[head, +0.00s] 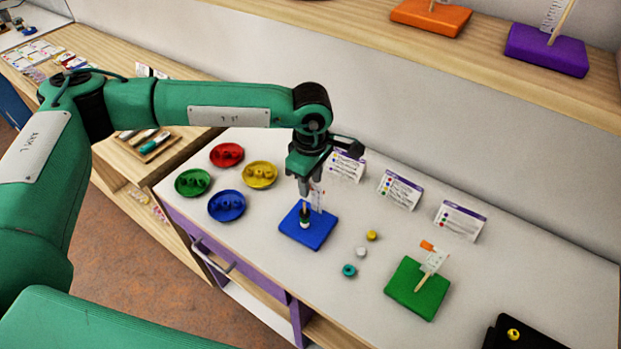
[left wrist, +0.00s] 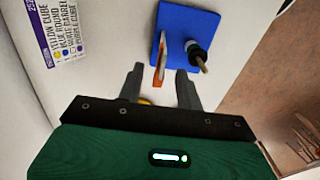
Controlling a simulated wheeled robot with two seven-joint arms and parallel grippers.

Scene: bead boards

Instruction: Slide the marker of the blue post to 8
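The blue post's base (head: 305,226) stands on the white table, with a short stack of dark and pale beads (head: 304,217) low on its rod and an upright scale strip (head: 318,199) beside it. My left gripper (head: 304,189) is above this base, pointing down. In the left wrist view the blue base (left wrist: 183,22), the dark bead (left wrist: 194,49) and the orange marker (left wrist: 159,76) on the strip show. The left fingers (left wrist: 160,85) are open, with the marker appearing between their tips; no contact is visible. The marker is hidden in the head view. My right gripper is out of view.
A green post base (head: 418,289) with its own orange marker stands to the right. Red (head: 226,155), yellow (head: 260,175), green (head: 192,183) and blue (head: 227,206) bead dishes lie left. Loose beads (head: 361,252) lie between the bases. Cards (head: 400,190) stand behind.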

